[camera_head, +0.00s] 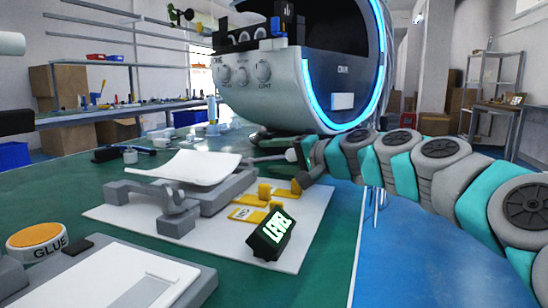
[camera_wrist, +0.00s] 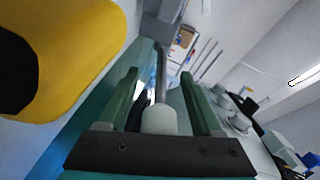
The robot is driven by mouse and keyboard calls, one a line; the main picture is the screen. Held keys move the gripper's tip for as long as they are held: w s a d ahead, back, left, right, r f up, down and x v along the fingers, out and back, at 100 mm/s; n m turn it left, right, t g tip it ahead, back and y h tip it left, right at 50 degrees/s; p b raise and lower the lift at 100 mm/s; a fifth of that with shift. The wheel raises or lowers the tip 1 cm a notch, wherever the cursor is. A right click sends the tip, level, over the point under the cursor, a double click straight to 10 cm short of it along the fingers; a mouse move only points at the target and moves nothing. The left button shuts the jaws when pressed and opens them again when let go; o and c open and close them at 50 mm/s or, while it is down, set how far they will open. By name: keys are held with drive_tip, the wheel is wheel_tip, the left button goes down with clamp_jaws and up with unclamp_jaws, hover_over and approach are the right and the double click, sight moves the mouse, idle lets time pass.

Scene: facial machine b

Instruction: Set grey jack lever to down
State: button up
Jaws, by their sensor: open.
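The grey jack (camera_head: 215,198) stands on a white board and carries a curved white plate (camera_head: 190,166). A thin grey lever (camera_head: 268,158) with a pale round knob (camera_head: 291,155) sticks out from its right side, nearly level in the head view. My gripper (camera_head: 303,162) is at the knob end of the lever. In the wrist view my gripper (camera_wrist: 158,85) is open, with one dark green finger on each side of the lever rod (camera_wrist: 161,72) and its knob (camera_wrist: 160,121). The fingers look apart from the knob. The lever's base is partly hidden.
Yellow parts (camera_head: 245,213) lie on the white board (camera_head: 205,236) near the jack; a large yellow shape (camera_wrist: 75,60) fills the wrist view's upper left. A lit green-lettered box (camera_head: 271,235) stands in front. The big round machine (camera_head: 265,85) is behind.

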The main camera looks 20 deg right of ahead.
drive_tip(key=v, duration=0.7)
drive_tip(key=shift+s+d, duration=0.25)
drive_tip(key=shift+s, duration=0.05)
